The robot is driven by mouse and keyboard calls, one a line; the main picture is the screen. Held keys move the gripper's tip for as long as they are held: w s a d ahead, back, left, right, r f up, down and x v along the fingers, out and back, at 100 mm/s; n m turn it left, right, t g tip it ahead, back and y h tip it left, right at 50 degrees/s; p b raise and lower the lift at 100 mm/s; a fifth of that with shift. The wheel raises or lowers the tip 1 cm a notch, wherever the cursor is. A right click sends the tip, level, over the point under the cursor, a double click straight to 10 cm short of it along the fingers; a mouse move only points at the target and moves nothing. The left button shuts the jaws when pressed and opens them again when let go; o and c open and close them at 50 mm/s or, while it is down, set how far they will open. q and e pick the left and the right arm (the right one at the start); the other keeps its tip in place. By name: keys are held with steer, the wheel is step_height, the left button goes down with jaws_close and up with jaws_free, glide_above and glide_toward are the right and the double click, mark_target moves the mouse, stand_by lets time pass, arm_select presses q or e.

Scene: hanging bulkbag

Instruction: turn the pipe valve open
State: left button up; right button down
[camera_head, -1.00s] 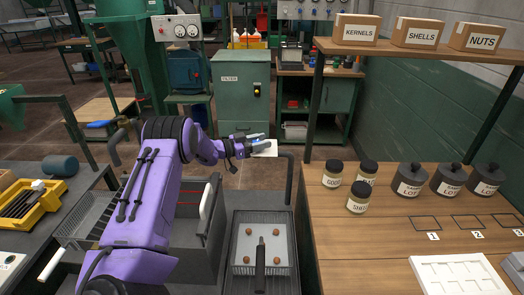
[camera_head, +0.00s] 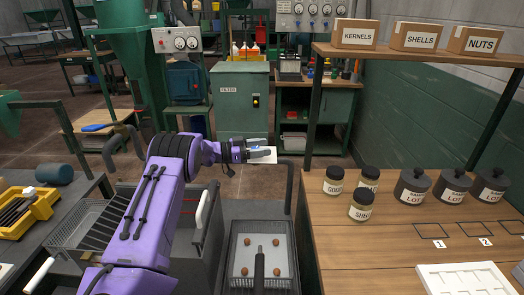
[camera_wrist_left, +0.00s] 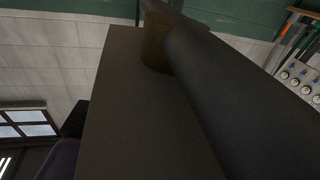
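My left arm is purple and reaches in from the left in the head view. Its gripper (camera_head: 262,150) is in front of the green filter cabinet, with a small white flat piece (camera_head: 264,160) at or just under its fingers. I cannot tell whether the fingers hold it. No pipe valve can be made out for certain. The left wrist view is filled by a dark grey flat-sided body (camera_wrist_left: 135,115) and a dark round bar (camera_wrist_left: 225,85), with a brownish round part (camera_wrist_left: 155,52) between them near the top. I cannot tell what these are. My right gripper is not in view.
The green filter cabinet (camera_head: 240,105) stands ahead. A wooden counter (camera_head: 375,262) on the right bears jars and dark lidded pots (camera_head: 412,187). A tray (camera_head: 237,270) with several brown nuts is at front centre. A yellow bin (camera_head: 42,205) is at left.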

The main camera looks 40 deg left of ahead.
arm_select(q)
steer(key=shift+w+d+f, duration=0.1)
steer(key=shift+s+a, duration=0.2)
steer(key=b+v, duration=0.2)
steer(key=v, duration=0.8)
